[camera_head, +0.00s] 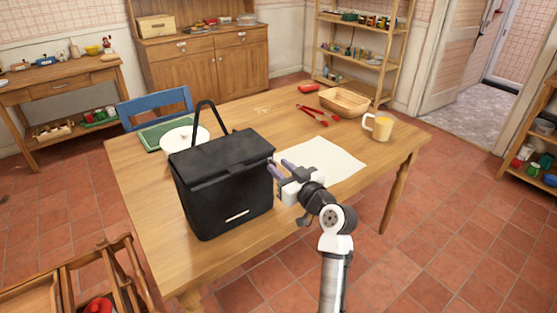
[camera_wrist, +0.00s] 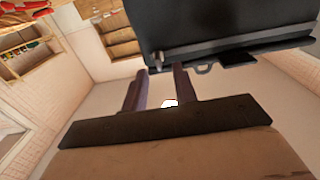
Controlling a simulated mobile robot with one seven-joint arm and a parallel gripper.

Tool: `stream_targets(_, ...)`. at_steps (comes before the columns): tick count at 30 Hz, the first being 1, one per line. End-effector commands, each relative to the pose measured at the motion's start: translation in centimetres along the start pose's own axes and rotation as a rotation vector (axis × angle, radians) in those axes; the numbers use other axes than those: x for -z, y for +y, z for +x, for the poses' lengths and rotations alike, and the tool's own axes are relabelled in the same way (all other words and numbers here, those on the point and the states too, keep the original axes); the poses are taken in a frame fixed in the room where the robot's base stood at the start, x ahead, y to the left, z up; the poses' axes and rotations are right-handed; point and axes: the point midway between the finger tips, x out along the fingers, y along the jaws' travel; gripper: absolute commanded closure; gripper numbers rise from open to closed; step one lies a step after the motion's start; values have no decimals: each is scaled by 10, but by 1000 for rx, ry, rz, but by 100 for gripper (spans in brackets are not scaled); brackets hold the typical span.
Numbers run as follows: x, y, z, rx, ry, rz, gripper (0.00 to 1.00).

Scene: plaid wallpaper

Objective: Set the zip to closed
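A black bag (camera_head: 222,190) with a lid-like top and a raised handle (camera_head: 210,125) stands upright on the wooden table (camera_head: 150,225). My gripper (camera_head: 280,166) is beside the bag's upper right edge in the head view. Its two purple-grey fingers are apart, with nothing seen between them. In the wrist view the bag (camera_wrist: 220,25) fills the upper right, just beyond the fingers (camera_wrist: 160,78). A small grey piece (camera_wrist: 157,62) at the bag's edge lies near the fingertips; I cannot tell if it is the zip's pull. Whether the zip is open or closed is unclear.
A white pot (camera_head: 185,137) and a green board (camera_head: 152,133) are behind the bag. White paper (camera_head: 335,160) lies to the right, with a yellow mug (camera_head: 379,126), a basket (camera_head: 345,102) and red-handled tongs (camera_head: 318,114) beyond. The table's front right is bare.

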Motion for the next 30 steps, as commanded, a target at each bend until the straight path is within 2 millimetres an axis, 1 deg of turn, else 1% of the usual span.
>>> stream_targets(1, 2, 0, 6, 1, 0, 0, 72)
stream_targets(3, 2, 0, 12, 0, 0, 0, 72)
stream_targets(6, 0, 0, 16, 0, 0, 0, 72)
stream_targets(14, 0, 0, 17, -1, 0, -1, 72)
stream_targets(17, 0, 0, 17, -1, 0, -1, 82)
stream_targets(21, 0, 0, 17, -1, 0, -1, 100)
stream_targets(30, 0, 0, 17, -1, 0, -1, 100)
